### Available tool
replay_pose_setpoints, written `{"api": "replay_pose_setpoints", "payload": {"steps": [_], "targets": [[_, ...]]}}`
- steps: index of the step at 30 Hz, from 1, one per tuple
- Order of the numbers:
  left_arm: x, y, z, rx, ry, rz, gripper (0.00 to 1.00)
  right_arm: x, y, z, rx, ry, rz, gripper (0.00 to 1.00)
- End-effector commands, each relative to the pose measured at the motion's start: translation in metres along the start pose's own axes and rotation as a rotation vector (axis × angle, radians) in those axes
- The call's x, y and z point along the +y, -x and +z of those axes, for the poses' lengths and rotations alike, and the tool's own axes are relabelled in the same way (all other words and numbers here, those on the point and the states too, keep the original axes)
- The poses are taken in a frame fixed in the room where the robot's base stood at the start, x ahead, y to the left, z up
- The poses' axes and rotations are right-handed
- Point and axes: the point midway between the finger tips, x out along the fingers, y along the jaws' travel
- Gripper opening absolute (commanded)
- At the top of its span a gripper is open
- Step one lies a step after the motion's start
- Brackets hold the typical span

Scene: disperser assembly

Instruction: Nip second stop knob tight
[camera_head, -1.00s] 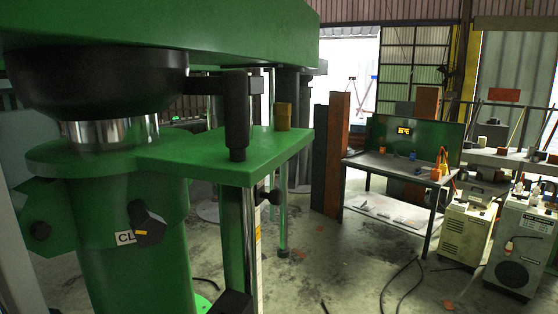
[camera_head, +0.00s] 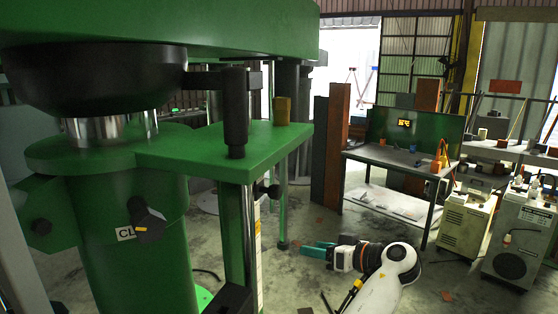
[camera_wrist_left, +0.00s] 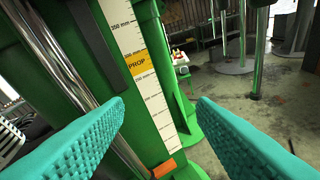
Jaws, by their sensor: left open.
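A small black knob (camera_head: 272,192) sticks out beside the post under the green plate, near the scale strip. A larger black knob (camera_head: 148,222) with a yellow mark sits by the "CL" label on the green column. I cannot tell which is the second stop knob. My left gripper (camera_head: 306,250) has teal fingers and is low, right of the post and apart from all knobs. In the left wrist view its fingers (camera_wrist_left: 162,106) are spread and empty before the scale strip (camera_wrist_left: 140,70). My right gripper is not in view.
The green plate (camera_head: 215,150) carries a black cylinder (camera_head: 236,115) and a brass-coloured piece (camera_head: 282,110). In the left wrist view, an orange block (camera_wrist_left: 165,168) is at the strip's low end and a chrome rod (camera_wrist_left: 62,55) stands left. A workbench (camera_head: 400,160) stands behind.

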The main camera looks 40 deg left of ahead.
Motion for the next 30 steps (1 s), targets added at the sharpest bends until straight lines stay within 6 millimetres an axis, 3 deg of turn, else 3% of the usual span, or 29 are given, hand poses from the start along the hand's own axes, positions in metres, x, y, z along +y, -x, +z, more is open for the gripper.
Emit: {"api": "replay_pose_setpoints", "payload": {"steps": [1, 3, 6, 10, 17, 30], "targets": [[0.006, 0.013, 0.035, -0.032, 0.084, 0.051, 0.51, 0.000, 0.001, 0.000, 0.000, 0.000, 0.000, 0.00], [0.018, 0.029, 0.075, -0.080, 0.196, 0.125, 0.51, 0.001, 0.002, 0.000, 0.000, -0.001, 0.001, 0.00], [0.037, 0.051, 0.122, -0.143, 0.336, 0.213, 0.51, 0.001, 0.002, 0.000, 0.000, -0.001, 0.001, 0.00], [0.057, 0.073, 0.162, -0.204, 0.467, 0.291, 0.51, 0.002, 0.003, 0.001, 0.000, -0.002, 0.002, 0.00], [0.074, 0.081, 0.186, -0.244, 0.550, 0.340, 0.51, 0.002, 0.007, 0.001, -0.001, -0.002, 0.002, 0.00], [0.105, 0.009, 0.200, -0.244, 0.547, 0.340, 0.51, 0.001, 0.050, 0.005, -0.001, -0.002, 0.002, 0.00]]}}
